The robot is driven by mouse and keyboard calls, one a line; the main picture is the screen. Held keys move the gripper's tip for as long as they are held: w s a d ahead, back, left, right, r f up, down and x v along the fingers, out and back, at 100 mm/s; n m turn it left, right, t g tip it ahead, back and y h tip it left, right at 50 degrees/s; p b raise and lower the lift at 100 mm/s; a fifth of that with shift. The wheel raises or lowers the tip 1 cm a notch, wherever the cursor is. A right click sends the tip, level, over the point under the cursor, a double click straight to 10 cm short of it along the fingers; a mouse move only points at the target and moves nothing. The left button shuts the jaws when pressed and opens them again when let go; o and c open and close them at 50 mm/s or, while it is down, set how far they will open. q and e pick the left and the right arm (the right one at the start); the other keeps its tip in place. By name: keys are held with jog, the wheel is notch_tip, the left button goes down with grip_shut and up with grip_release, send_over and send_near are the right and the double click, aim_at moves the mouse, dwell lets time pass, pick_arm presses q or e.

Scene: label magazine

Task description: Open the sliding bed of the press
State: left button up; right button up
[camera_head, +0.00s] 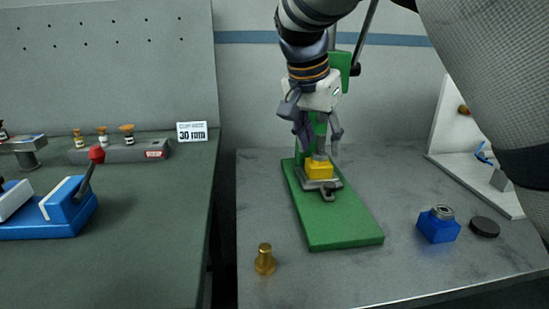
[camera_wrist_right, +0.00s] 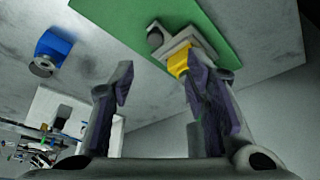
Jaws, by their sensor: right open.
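The press has a green base plate (camera_head: 342,228) on the grey table, with a green column behind my right arm. My right gripper (camera_head: 319,146) is open above and around the back of the yellow block, pointing down. In the right wrist view the open fingers (camera_wrist_right: 157,85) show, with the yellow block (camera_wrist_right: 179,62) beside one finger and the bed (camera_wrist_right: 187,40) beyond. Contact cannot be told. My left gripper is not in view.
A brass piece (camera_head: 265,260) stands at the table's front left. A blue block (camera_head: 438,226) and a dark disc (camera_head: 484,227) lie right of the press. A white stand (camera_head: 470,165) is at the far right. A gap separates the green left bench (camera_head: 150,230).

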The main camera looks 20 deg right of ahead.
aim_at(330, 184)
jog(key=x, duration=1.1)
jog(key=shift+s+d+f, duration=0.2)
jog(key=shift+s, duration=0.15)
grip_shut()
